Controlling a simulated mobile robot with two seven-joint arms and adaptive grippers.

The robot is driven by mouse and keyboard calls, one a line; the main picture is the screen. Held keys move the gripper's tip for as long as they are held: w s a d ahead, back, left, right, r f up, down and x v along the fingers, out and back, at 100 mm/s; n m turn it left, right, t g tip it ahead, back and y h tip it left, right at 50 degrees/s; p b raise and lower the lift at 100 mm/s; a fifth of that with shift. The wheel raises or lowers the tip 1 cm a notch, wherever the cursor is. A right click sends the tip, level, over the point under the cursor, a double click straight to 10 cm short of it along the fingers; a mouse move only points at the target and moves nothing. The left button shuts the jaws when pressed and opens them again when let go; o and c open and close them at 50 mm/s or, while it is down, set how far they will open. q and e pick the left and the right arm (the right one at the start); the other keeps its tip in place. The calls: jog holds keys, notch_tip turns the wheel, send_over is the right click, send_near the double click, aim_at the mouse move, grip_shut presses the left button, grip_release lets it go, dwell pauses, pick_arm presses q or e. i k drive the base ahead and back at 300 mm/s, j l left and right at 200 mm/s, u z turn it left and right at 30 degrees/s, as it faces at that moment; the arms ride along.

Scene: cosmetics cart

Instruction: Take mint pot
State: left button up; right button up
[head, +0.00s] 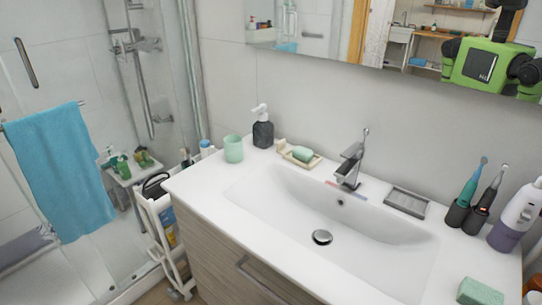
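A mint-green pot or cup (233,149) stands upright on the left end of the white washbasin counter, near the wall. It is left of a dark soap dispenser (263,131) and apart from it. I cannot tell whether the slim white cart (146,206) beside the vanity holds another mint pot, since its contents are small and partly hidden by the counter. Neither of my grippers is in view.
The basin (330,210) fills the counter's middle, with a faucet (350,165) behind it. A soap dish (299,157) is right of the dispenser. Toothbrushes (466,193) and a purple-white bottle (515,215) stand at right. A blue towel (59,168) hangs at left.

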aim_at(233, 147)
jog(key=i+j+z, duration=0.1)
jog(key=j+z, duration=0.35)
jog(key=i+j+z, duration=0.1)
jog(key=j+z, duration=0.15)
jog(key=z, duration=0.2)
jog(key=j+z, duration=0.75)
jog(key=z, duration=0.15)
jog(key=k, duration=0.05)
